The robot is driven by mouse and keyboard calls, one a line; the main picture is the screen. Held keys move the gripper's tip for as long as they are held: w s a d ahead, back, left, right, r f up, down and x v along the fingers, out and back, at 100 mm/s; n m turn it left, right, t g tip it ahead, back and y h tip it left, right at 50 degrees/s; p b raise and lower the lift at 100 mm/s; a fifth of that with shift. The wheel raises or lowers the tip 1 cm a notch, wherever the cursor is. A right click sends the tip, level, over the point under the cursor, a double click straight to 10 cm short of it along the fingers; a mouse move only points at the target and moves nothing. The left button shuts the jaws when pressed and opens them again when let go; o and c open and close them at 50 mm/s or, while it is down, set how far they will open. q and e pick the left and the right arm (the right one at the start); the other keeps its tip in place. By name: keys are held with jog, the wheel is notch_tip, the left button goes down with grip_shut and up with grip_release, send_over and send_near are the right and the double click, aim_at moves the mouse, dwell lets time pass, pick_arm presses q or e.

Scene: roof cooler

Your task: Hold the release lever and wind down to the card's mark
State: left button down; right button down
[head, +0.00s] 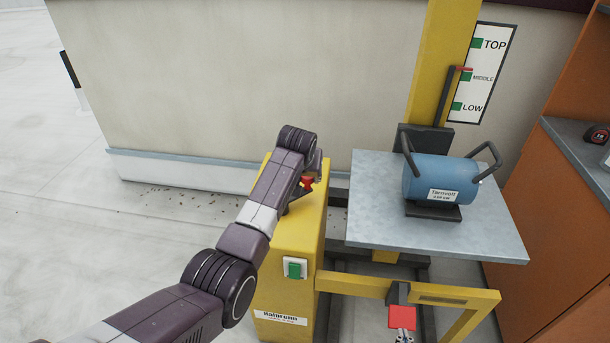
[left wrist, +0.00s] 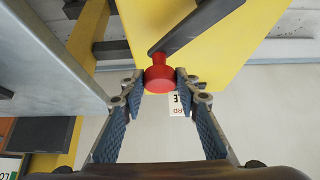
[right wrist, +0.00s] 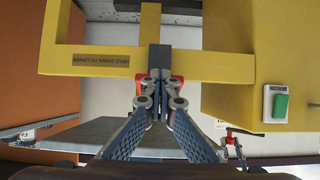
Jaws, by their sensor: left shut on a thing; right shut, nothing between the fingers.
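My left gripper (left wrist: 160,84) is shut on the red knob (left wrist: 160,75) of a dark crank on the yellow winch housing (head: 284,245); the knob also shows in the head view (head: 307,183). My right gripper (right wrist: 160,84) is shut and empty at the red release lever (right wrist: 176,80) on the yellow frame, its tips in front of the lever; I cannot tell how far the lever is pressed. The wall card (head: 484,72) shows green marks for TOP, MIDDLE and LOW. The mast's red pointer (head: 462,69) stands slightly above the MIDDLE mark.
The grey lift platform (head: 370,218) carries a blue Tarnvolt cylinder (head: 436,176) with dark handles. A green button (head: 294,269) is on the winch housing. An orange cabinet (head: 565,200) with a grey top stands at right.

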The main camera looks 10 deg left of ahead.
pick_arm(q)
jog(key=shift+s+d+f, duration=0.15)
jog(key=shift+s+d, duration=0.15)
jog(key=shift+s, duration=0.2)
jog(key=shift+s+d, duration=0.5)
jog(key=shift+s, duration=0.35)
jog(key=shift+s+d+f, duration=0.15)
jog(key=shift+s+d, duration=0.05)
jog(key=shift+s, duration=0.2)
jog(key=shift+s+d, duration=0.1)
jog(key=shift+s, duration=0.45)
